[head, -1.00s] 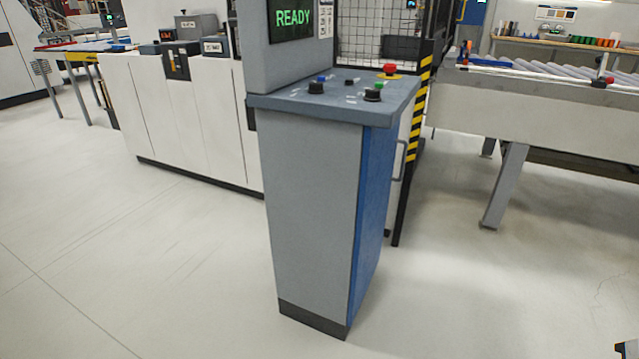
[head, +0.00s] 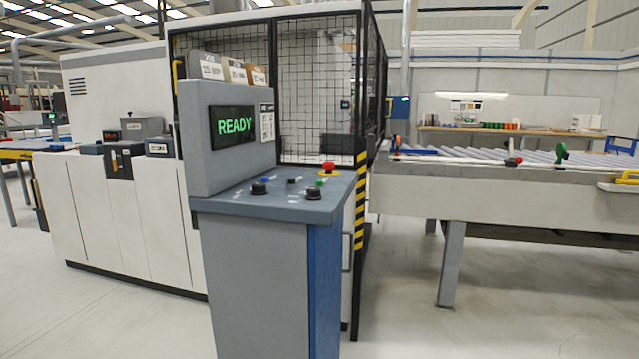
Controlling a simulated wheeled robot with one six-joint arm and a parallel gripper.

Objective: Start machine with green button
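The control console (head: 255,270) stands upright in the middle of the head view, grey with a blue side. Its screen (head: 233,126) reads READY in green letters. On its sloping top is a small green button (head: 320,183), partly behind a black knob (head: 312,194). A blue button (head: 264,180) sits behind another black knob (head: 258,188) to the left. A red mushroom button (head: 328,167) on a yellow base is at the back right of the panel. My gripper is not in view.
A mesh safety cage (head: 305,85) with a yellow-black striped post (head: 361,200) stands close behind the console. A white machine (head: 125,215) is at left, a roller conveyor (head: 500,185) at right. The floor in front at right (head: 500,325) is clear.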

